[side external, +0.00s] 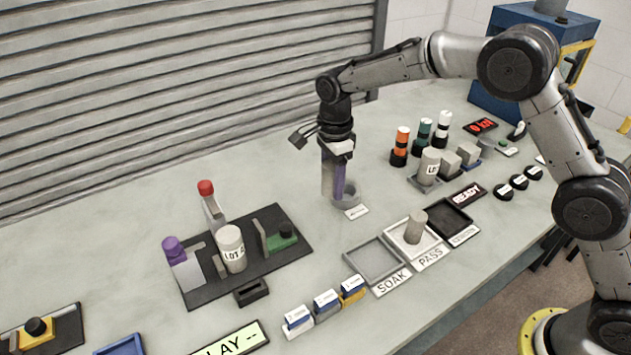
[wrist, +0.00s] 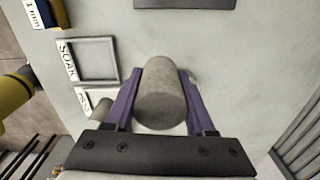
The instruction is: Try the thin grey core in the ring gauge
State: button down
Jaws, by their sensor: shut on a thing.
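My gripper (side external: 340,192) points down with its purple fingers over the ring gauge (side external: 347,197), a low grey ring with a small white label in front. In the wrist view my gripper (wrist: 160,92) is shut on a plain grey core (wrist: 160,95), one finger on each side. In the side view the fingers largely hide this core. The fingertips overlap the ring's back edge there; I cannot tell whether the core's lower end is inside the ring or just above it. In the wrist view the core and fingers hide most of the ring.
Trays marked SOAK (side external: 374,262) and PASS (side external: 399,237) and a dark tray (side external: 450,217) stand right of the ring. Another grey core (side external: 415,227) stands in PASS. A black fixture (side external: 270,222) with a labelled cylinder (side external: 231,250) is at left. Bench behind the ring is clear.

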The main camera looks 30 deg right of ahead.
jog(key=s+d+r, duration=0.1)
jog(key=s+r, duration=0.1)
jog(key=s, duration=0.2)
jog(key=w+d+f+m, duration=0.3)
jog(key=w+d+m, duration=0.1)
jog(key=w+d, duration=0.3)
jog(key=shift+w+f, duration=0.15)
jog(key=shift+w, duration=0.85)
jog(key=shift+f, duration=0.1)
jog(key=shift+f, duration=2.5)
jog(key=shift+f, duration=0.55)
jog(key=shift+c, duration=0.8)
grip_release()
jog(key=shift+f, duration=0.1)
